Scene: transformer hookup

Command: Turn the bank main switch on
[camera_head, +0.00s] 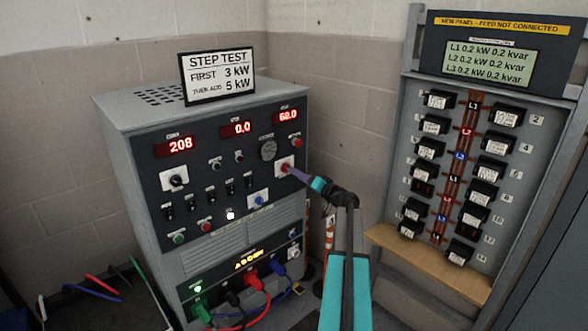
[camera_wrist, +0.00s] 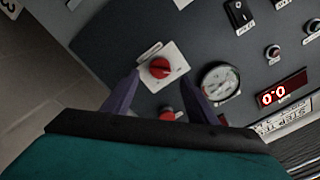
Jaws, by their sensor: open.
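A red rotary knob (camera_head: 285,167) on a white square plate sits at the right side of the grey test cabinet's dark front panel. It also shows in the wrist view (camera_wrist: 159,68), with a raised grip bar across it. Its label is too small to read, so I cannot confirm that it is the bank main switch. My gripper (camera_head: 291,170) is open, its purple fingers pointing at this knob. In the wrist view my gripper's fingertips (camera_wrist: 158,73) lie to either side of the knob, with nothing held. I cannot tell whether they touch the plate.
A red button (camera_wrist: 168,115) and a round gauge (camera_wrist: 220,82) are close by. A blue knob (camera_head: 258,198) and black knob (camera_head: 175,179) share the panel. Coloured cables (camera_head: 252,292) plug in low down. A breaker panel (camera_head: 462,170) with a wooden ledge stands at right.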

